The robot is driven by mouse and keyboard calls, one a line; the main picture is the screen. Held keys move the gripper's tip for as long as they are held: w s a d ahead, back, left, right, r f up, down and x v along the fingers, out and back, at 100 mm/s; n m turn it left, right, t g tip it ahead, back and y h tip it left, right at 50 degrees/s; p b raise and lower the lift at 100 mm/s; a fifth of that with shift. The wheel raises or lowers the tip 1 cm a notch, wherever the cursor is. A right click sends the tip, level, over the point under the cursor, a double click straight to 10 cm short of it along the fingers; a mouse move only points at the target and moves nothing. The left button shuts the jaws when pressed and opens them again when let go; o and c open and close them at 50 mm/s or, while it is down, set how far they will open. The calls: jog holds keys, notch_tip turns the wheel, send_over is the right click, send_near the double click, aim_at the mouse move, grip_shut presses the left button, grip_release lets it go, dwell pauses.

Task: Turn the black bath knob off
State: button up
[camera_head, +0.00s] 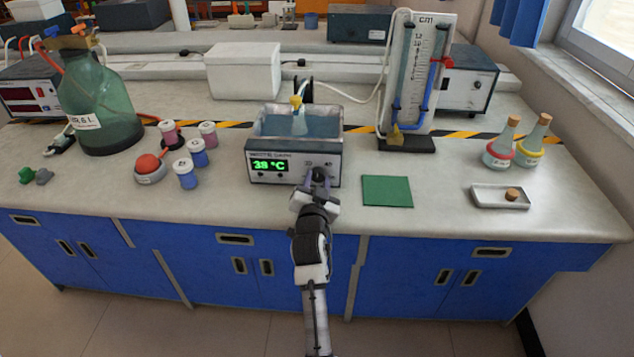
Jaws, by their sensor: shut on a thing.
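The water bath (325,159) stands in the middle of the bench, with water in its basin and a green display reading 38 °C on its front. The black knob (319,173) is at the right of the front panel. My gripper (318,182) reaches it from the front and is shut on it. The fingers and wrist hide most of the knob, so its pointer cannot be made out.
A green mat (387,191) lies just right of my gripper. A manometer stand (416,80) is behind it. A red button (149,164), several small jars (198,153) and a large green bottle (103,110) stand to the left. Two stoppered flasks (501,150) and a tray (482,203) are at right.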

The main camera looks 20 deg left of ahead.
jog(key=n, duration=0.5)
jog(key=shift+p, duration=0.35)
jog(key=n+p, duration=0.1)
jog(key=n, duration=0.4)
jog(key=shift+n, duration=0.3)
jog(key=o, duration=1)
